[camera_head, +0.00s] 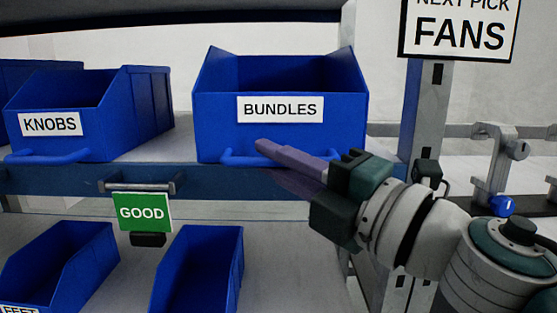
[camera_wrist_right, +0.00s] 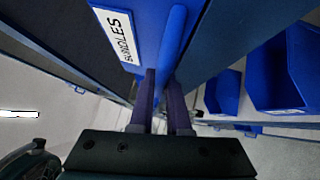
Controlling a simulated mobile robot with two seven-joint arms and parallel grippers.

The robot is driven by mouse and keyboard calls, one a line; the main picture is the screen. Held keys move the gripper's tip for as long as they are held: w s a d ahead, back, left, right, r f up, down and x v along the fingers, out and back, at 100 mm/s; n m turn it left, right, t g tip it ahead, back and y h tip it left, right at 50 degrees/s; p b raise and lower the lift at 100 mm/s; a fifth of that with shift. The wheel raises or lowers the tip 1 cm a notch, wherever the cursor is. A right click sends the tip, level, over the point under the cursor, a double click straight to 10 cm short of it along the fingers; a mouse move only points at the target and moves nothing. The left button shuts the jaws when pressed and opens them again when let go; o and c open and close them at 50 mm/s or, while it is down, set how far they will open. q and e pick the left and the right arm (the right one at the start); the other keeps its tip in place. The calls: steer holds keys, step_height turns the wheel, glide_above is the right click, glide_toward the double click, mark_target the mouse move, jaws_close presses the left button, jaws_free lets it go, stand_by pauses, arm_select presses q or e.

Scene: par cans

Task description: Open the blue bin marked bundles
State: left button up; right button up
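The blue bin marked BUNDLES (camera_head: 211,128) sits on the upper shelf in the head view, open at the top, with a white label on its front. Its blue bar handle (camera_head: 238,159) runs along the lower front. My right gripper (camera_head: 262,158) reaches in from the right, its purple fingers over the handle's right part. In the right wrist view, the fingers (camera_wrist_right: 162,82) lie close together, one on each side of the handle (camera_wrist_right: 172,40), and look shut on it. The fingers hide the exact contact. My left gripper is in neither view.
A blue KNOBS bin (camera_head: 90,145) stands to the left on the same shelf. A green GOOD sign (camera_head: 143,212) hangs below the shelf edge. Blue bins (camera_head: 205,255) stand on the lower level. A post with a FANS sign (camera_head: 459,35) rises at the right, behind my arm.

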jaws_close()
stand_by(1.0)
